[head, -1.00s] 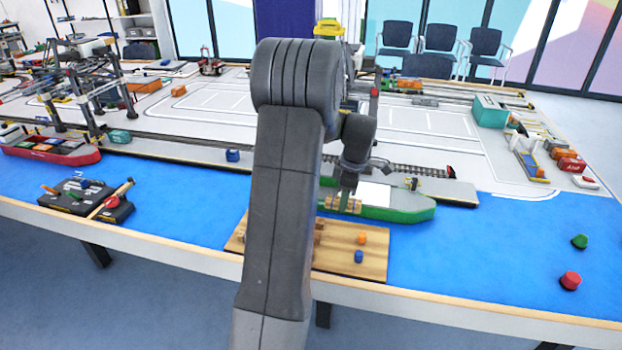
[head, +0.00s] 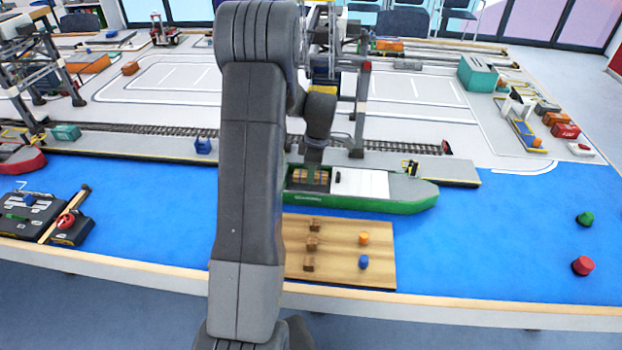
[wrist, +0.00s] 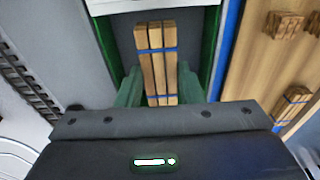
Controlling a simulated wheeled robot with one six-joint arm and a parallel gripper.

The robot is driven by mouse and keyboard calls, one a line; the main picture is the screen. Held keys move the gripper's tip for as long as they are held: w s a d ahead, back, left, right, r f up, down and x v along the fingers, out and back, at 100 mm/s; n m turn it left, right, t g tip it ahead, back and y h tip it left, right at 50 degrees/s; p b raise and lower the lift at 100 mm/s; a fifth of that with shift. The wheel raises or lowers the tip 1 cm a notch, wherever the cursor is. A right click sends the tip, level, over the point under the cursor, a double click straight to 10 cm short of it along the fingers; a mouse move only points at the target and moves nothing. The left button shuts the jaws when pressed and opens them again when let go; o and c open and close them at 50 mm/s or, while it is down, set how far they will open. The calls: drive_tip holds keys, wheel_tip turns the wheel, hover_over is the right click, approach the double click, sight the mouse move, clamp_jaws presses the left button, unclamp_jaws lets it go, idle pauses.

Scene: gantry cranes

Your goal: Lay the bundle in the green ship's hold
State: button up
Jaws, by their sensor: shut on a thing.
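The bundle (wrist: 155,50) is several light wooden bars bound with blue bands. My gripper (wrist: 158,88) is shut on it, with a green finger on each side. In the wrist view the bundle lies lengthwise within the grey open hold (wrist: 116,38) of the green ship (wrist: 216,52). In the head view the green ship (head: 400,204) lies along the quay, and my gripper (head: 311,172) points down into its hold, left of a white hatch cover (head: 361,183). I cannot tell whether the bundle touches the hold floor. My arm hides the ship's left end.
A wooden board (head: 340,268) in front of the ship carries brown bundles (head: 312,243), an orange piece (head: 363,239) and a blue piece (head: 363,262). A crane (head: 358,110) stands behind the ship. Green (head: 585,219) and red (head: 582,265) buoys stand on open blue at right.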

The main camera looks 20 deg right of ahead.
sight(317, 174)
drive_tip(key=shift+f, duration=1.95)
drive_tip(key=o, duration=1)
drive_tip(key=shift+r, duration=0.15)
drive_tip(key=r, duration=0.8)
drive_tip(key=d+r, duration=0.1)
drive_tip(key=r, duration=0.3)
drive_tip(key=shift+s+d, duration=0.1)
drive_tip(key=shift+s, duration=0.3)
